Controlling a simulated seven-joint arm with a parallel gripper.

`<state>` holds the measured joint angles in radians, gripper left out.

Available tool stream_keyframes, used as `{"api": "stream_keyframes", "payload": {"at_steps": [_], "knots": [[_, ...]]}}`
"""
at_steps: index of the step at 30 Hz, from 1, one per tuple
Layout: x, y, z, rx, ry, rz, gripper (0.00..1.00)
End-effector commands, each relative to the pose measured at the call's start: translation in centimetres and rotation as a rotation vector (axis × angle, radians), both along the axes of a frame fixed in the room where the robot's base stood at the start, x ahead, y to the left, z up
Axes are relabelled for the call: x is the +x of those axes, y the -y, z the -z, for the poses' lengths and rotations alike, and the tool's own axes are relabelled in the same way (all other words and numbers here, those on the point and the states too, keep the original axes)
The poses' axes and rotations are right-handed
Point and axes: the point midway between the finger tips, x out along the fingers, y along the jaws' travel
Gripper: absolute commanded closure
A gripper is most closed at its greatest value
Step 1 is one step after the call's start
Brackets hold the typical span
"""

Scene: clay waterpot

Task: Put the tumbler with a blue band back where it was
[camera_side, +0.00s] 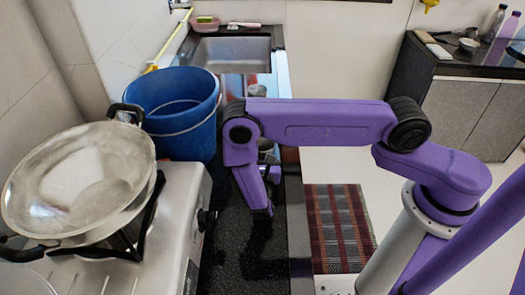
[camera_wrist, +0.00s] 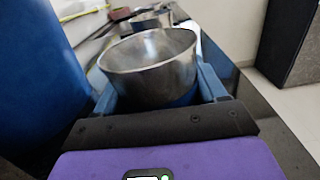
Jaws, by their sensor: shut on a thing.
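The tumbler with a blue band (camera_wrist: 150,62) is a metal cup with a wide open mouth. Its blue band (camera_wrist: 186,98) shows low on its side in the wrist view. My gripper (camera_wrist: 158,94) is shut on it, with one blue finger on each side. In the side view my gripper (camera_side: 268,158) is mostly hidden behind my purple wrist, over the dark counter. Only a small grey part of the tumbler shows there, and I cannot tell whether its base touches the counter.
A second metal cup (camera_side: 257,91) stands farther back, before the sink (camera_side: 232,60). A blue bucket (camera_side: 178,112) is close on the left, also large in the wrist view (camera_wrist: 38,80). A wide metal pan (camera_side: 82,178) sits on the stove. The counter (camera_side: 235,240) in front is clear.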

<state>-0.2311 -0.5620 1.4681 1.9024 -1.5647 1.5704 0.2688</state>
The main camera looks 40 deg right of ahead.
Motion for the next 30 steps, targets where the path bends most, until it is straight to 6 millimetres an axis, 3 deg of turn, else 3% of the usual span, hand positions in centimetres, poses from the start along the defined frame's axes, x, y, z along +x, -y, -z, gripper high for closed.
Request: {"api": "stream_keyframes", "payload": {"at_steps": [7,8,10,21,30], "knots": [[0.0,0.0,0.2,0.001,0.001,0.000,0.61],[0.0,0.0,0.2,0.001,0.001,0.000,0.26],[0.0,0.0,0.2,0.001,0.001,0.000,0.04],[0.0,0.0,-0.1,0.001,0.001,0.000,0.04],[-3.3,-3.5,0.0,0.001,0.001,-0.007,0.04]]}}
